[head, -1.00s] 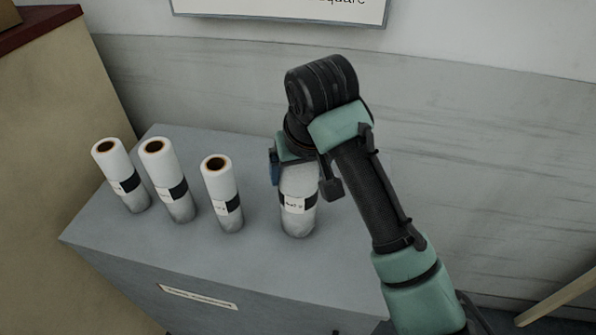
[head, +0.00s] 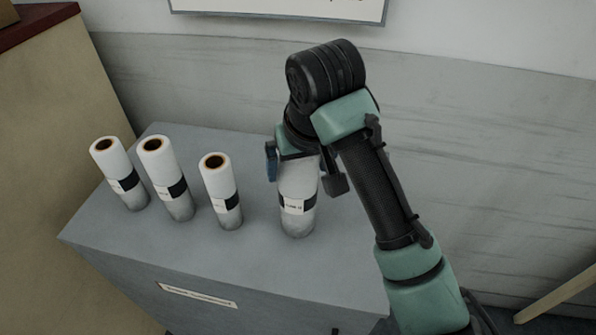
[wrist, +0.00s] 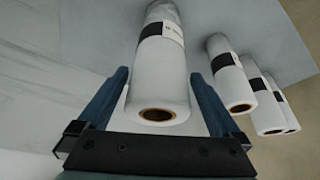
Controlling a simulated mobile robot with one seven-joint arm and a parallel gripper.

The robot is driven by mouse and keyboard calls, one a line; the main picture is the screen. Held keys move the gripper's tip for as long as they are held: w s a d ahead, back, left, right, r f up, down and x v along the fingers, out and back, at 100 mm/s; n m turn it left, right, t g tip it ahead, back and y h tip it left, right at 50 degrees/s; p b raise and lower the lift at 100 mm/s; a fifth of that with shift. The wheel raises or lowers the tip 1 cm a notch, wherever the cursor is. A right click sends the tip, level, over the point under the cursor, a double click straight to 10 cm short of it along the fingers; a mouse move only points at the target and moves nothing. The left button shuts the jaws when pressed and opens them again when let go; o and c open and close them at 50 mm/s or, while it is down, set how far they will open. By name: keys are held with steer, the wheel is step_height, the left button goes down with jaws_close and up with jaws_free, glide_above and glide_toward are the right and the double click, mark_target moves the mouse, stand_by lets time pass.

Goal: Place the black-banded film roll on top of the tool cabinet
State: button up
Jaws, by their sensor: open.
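A white film roll with a black band and a white label (head: 297,190) stands upright on the right part of a grey cabinet (head: 290,262). The wrist view shows this roll (wrist: 162,75) with its open brown core towards me, between my two blue fingers. My gripper (head: 304,176) is open around the upper part of the roll. In the wrist view, a gap shows on both sides between the roll and my fingers (wrist: 160,84). The cabinet's front label (head: 198,295) is too small to read, so I cannot tell if it is the tool cabinet.
Three similar black-banded rolls (head: 120,175), (head: 165,180), (head: 221,192) stand upright in a row on the cabinet's left part. A tan cabinet (head: 50,130) with a dark red top stands at the left. The wall (head: 480,130) rises behind. The cabinet top is bare at the front right.

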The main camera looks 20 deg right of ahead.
steer(key=p+v, duration=0.2)
steer(key=v, duration=0.7)
steer(key=w+a+r+n+t+y, duration=0.2)
steer(key=w+a+r+t, duration=0.2)
steer(key=a+r+t, duration=0.35)
steer(key=w+a+r+n+t+y, duration=0.1)
steer(key=w+a+r+t+y, duration=0.2)
steer(key=a+r, duration=0.65)
steer(key=s+d+r+m+t+h, duration=0.1)
steer(key=s+r+t+h, duration=0.3)
steer(key=s+r+t, duration=0.8)
steer(key=s+r, duration=0.3)
steer(key=r, duration=0.2)
steer(key=shift+s+d+r+m, duration=0.15)
steer(key=shift+d+r+m, duration=0.05)
steer(key=shift+r+m, duration=0.15)
steer(key=shift+t, duration=0.25)
